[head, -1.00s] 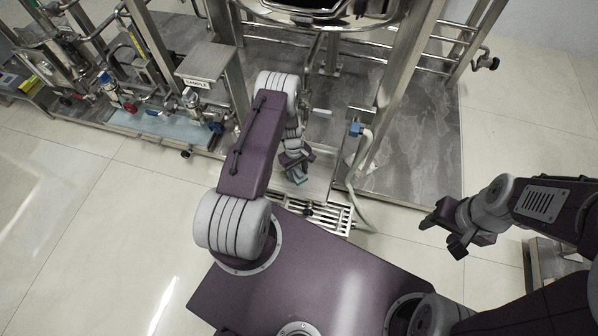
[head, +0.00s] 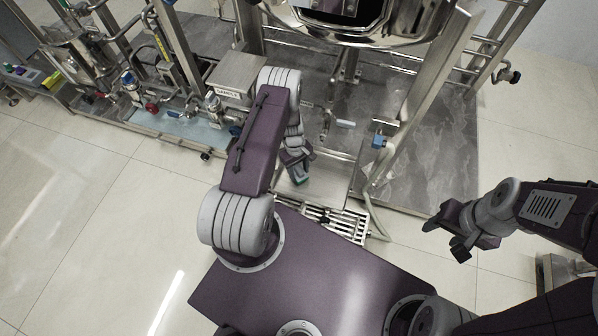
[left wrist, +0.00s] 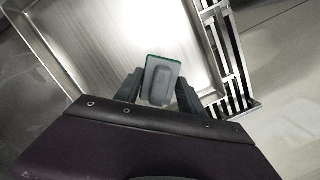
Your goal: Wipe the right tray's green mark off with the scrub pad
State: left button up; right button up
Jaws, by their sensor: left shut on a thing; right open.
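My left gripper (head: 299,172) is shut on the scrub pad, a grey block with a green edge (left wrist: 160,80). The pad's green edge also shows small in the head view (head: 302,181). It is held over a bare steel tray (left wrist: 95,50), which lies below it in front of the skid and shows in the head view (head: 325,188). I cannot tell whether the pad touches the tray. I see no green mark on the visible part of the tray; my arm and the pad hide some of it. My right gripper (head: 451,236) is open and empty, over the floor at right.
A slotted drain grate (head: 345,222) borders the tray's near side, with a pale hose (head: 378,212) beside it. Steel posts and a box labelled SAMPLE (head: 232,76) stand behind. A bluish tray (head: 170,127) lies under the left skid. Floor at left is clear.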

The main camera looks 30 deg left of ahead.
pick_arm(q)
jog(key=shift+r+p, duration=2.1)
jog(key=shift+r, duration=0.55)
jog(key=shift+s+f, duration=0.1)
